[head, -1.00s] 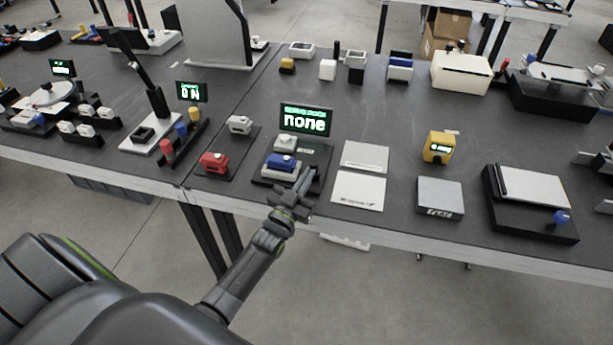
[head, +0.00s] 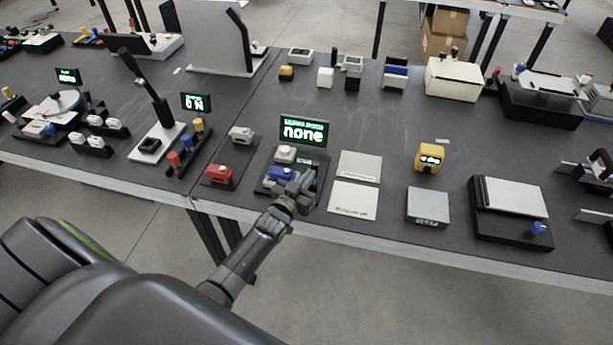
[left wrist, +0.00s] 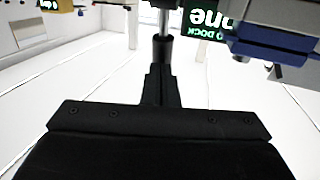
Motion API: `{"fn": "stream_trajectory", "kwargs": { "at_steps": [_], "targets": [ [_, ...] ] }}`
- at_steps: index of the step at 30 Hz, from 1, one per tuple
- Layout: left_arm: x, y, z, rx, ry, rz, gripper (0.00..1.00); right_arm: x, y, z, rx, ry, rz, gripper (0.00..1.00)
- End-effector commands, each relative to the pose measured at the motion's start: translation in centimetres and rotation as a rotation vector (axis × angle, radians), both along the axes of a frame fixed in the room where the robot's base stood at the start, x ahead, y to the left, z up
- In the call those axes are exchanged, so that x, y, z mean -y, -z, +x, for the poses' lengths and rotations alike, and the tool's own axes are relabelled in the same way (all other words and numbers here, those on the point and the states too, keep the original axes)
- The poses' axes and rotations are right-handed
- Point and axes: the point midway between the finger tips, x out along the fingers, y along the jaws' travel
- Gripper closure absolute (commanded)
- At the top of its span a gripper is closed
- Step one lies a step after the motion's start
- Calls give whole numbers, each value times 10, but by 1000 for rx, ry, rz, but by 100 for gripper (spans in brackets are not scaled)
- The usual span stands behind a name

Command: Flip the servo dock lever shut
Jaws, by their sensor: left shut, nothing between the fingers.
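The servo dock is a dark base (head: 312,200) at the front of the table. Its screen (head: 304,131) reads "none"; it also shows upside down in the left wrist view (left wrist: 212,20). A white servo (head: 286,153) and a blue servo (head: 279,174) sit on the dock; the blue one also shows at the upper right of the left wrist view (left wrist: 268,42). My left gripper (head: 303,182) is shut and empty, over the dock's front right. In the left wrist view a metal rod with a dark end (left wrist: 163,22), possibly the lever, stands beyond the fingertips (left wrist: 160,78). Contact cannot be told.
A red servo (head: 219,175) and a grey one (head: 241,134) lie left of the dock. White plates (head: 354,199), a grey block (head: 428,206) and a yellow device (head: 430,157) lie to the right.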

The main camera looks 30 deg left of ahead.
Motion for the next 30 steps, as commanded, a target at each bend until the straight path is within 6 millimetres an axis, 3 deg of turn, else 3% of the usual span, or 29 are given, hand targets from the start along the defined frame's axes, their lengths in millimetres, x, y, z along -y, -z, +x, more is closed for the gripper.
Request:
{"fn": "stream_trajectory", "kwargs": {
  "at_steps": [12, 30],
  "targets": [
    [-3, -4, 14, 2, 0, 1, 100, 0, 1, 0, 0, 0, 0, 64],
    [-4, -7, 17, 7, 1, 2, 100, 0, 1, 0, 0, 0, 0, 64]
  ]
}}
